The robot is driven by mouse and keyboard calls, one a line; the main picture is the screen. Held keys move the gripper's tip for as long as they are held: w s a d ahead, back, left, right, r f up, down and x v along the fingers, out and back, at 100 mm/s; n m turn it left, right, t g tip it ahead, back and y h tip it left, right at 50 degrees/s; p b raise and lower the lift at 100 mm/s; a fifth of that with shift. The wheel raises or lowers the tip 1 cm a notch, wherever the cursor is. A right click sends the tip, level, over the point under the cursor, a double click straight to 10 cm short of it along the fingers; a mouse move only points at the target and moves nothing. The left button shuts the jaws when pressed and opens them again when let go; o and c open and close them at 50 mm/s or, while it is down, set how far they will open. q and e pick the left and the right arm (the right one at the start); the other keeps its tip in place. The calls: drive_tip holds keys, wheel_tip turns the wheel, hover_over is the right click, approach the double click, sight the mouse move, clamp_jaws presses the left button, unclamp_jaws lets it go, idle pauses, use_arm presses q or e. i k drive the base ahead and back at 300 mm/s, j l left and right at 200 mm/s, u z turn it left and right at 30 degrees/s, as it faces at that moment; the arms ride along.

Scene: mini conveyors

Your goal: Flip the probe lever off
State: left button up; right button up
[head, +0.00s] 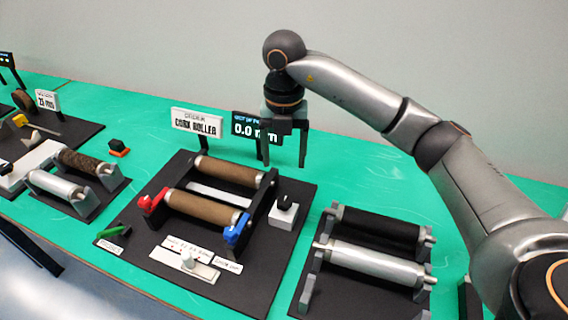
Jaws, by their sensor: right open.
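The cork roller station is a black base plate (135,245) with two brown cork rollers (203,208) between black side plates. A red block (152,203) and a blue block (236,230) sit at the ends of the front roller. Which part is the probe lever I cannot tell for sure. My right gripper (284,160) is open and empty, pointing down above the station's back right. My left gripper is out of view.
A "CORK ROLLER" sign (197,123) and a display reading 0.0 mm (245,130) stand behind the station, close to my right gripper. Another roller stand (372,262) is at the right. More roller gear (75,180) is at the left. Green table surface (345,165) is free at the back right.

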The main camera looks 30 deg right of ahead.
sight(116, 230)
drive_tip(key=k+j, duration=0.3)
drive_tip(key=k, duration=0.15)
drive_tip(key=k+j, duration=0.35)
drive_tip(key=k, duration=0.1)
